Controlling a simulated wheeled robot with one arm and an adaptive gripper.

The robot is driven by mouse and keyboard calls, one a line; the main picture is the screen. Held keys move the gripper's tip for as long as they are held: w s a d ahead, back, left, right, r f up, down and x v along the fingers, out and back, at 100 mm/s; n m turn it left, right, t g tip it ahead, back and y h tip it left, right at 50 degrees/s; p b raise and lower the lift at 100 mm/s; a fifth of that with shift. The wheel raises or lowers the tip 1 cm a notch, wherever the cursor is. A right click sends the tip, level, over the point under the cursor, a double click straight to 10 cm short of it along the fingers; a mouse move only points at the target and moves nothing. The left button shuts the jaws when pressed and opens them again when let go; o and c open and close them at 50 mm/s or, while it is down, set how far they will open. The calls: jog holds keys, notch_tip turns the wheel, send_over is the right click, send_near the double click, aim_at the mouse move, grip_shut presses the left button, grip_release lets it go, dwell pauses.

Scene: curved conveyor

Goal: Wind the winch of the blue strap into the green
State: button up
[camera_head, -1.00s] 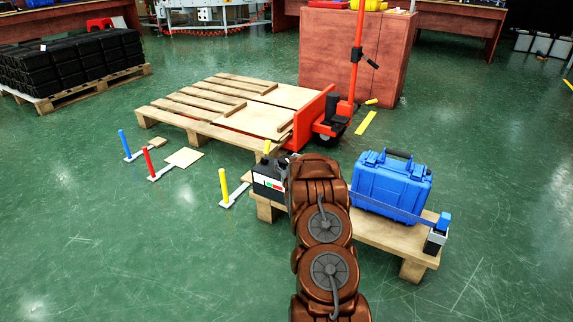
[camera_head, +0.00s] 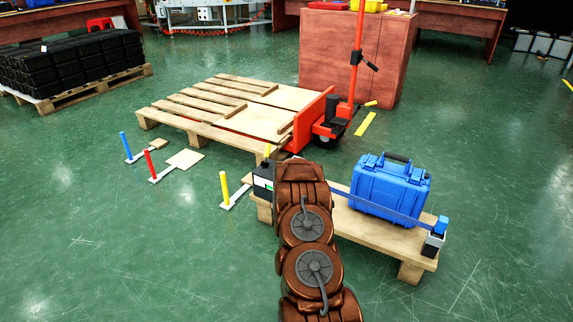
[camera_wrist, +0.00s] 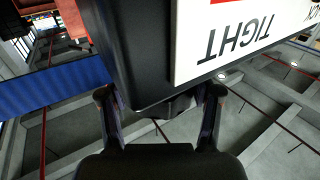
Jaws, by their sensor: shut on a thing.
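The winch is a black box (camera_head: 265,170) at the left end of the low wooden stand, partly hidden behind my brown arm. Its white label shows some green in the head view. In the wrist view the winch (camera_wrist: 135,55) fills the top, its label (camera_wrist: 235,35) reading TIGHT upside down below a red patch. The gauge's pointer cannot be made out. The blue strap (camera_head: 385,207) runs across the blue case (camera_head: 393,186); it also leaves the winch leftward in the wrist view (camera_wrist: 50,90). My gripper (camera_wrist: 162,105) is shut on a dark part of the winch.
The wooden stand (camera_head: 372,237) carries the case, with a strap end post (camera_head: 435,238) at its right. Blue, red and yellow (camera_head: 224,187) posts stand to the left. A pallet (camera_head: 205,125) and red pallet jack (camera_head: 330,118) are behind. The floor in front is clear.

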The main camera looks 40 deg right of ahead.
jog(key=shift+w+a+r+m+g+h+p, duration=0.1)
jog(key=shift+r+m+g+h+p, duration=0.05)
jog(key=shift+m+g+h+p, duration=0.45)
jog(key=shift+w+a+r+m+g+h+p, duration=0.1)
jog(key=shift+m+g+h+p, duration=0.4)
jog(key=shift+g+h+p, duration=0.15)
jog(key=shift+d+f+m+g+h+p, duration=0.1)
jog(key=shift+m+g+h+p, duration=0.15)
jog(key=shift+m+g+h, duration=0.6)
jog(key=shift+f+m+g+h+p, duration=0.15)
jog(key=shift+m+g, duration=0.4)
jog(key=shift+g, duration=0.55)
jog(key=shift+s+r+m+g+h, duration=0.1)
jog(key=shift+m+g+h, duration=0.2)
jog(key=shift+g, duration=0.1)
jog(key=shift+d, duration=0.1)
jog(key=o, duration=1.1)
jog(key=shift+o, duration=0.2)
jog(key=shift+s+a, duration=0.2)
jog(key=shift+a, duration=0.3)
jog(key=v, duration=1.1)
